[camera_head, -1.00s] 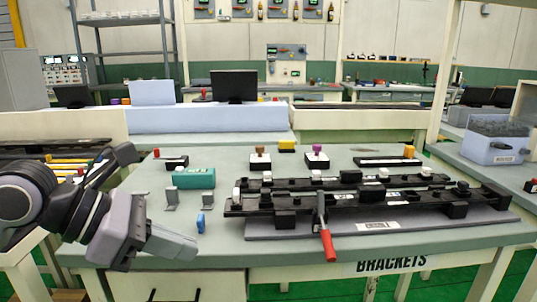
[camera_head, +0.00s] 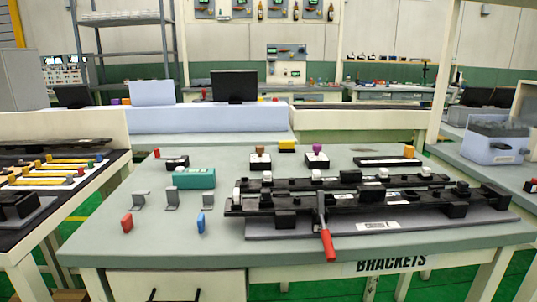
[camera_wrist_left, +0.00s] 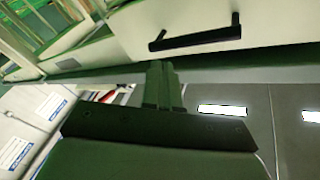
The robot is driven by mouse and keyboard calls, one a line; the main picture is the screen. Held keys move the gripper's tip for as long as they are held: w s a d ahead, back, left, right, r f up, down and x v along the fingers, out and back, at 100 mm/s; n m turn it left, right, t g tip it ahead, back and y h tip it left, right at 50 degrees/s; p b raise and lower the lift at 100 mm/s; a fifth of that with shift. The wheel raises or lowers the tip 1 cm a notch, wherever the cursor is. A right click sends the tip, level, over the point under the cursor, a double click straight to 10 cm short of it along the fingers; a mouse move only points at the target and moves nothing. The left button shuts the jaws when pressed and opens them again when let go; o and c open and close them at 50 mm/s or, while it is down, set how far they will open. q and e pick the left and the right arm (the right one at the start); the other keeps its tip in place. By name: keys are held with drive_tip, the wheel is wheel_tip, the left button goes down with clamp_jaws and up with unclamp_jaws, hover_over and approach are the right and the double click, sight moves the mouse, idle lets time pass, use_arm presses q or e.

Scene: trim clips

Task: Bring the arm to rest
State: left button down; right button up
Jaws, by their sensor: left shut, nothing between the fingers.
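My left gripper (camera_wrist_left: 162,70) shows only in the left wrist view, with its two fingers together and nothing between them. It is away from the work table (camera_head: 110,215), with a pale drawer front and its black handle (camera_wrist_left: 195,33) beyond the fingertips. In the head view neither arm is in the picture. The table carries a long black fixture (camera_head: 285,220) with white clips along it. A red-handled tool (camera_head: 327,243) stands at the fixture's front. My right gripper is not in view.
Left of the fixture stand small grey brackets (camera_head: 172,199), a red piece (camera_head: 127,222), a blue piece (camera_head: 201,223) and a teal block (camera_head: 195,178). A side bench (camera_head: 60,212) is at the left. A blue-grey bin (camera_head: 494,150) is at the right.

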use_arm(q)
drive_tip(key=s+a+f+n+g+y, duration=0.2)
drive_tip(key=s+f+n+g, duration=0.25)
drive_tip(key=s+f, duration=0.4)
drive_tip(key=s+a+f+n+g+y, duration=0.1)
drive_tip(key=s+f+n+g+y, duration=0.35)
drive_tip(key=f, duration=0.75)
wheel_tip(320, 180, up, 13)
drive_tip(key=s+a+t+h+p, duration=0.1)
drive_tip(key=p, duration=1.3)
drive_tip(key=shift+a+t+p, duration=0.25)
drive_tip(key=shift+t+p, duration=0.05)
drive_tip(key=shift+s+f+h, duration=0.1)
drive_tip(key=shift+h, duration=0.15)
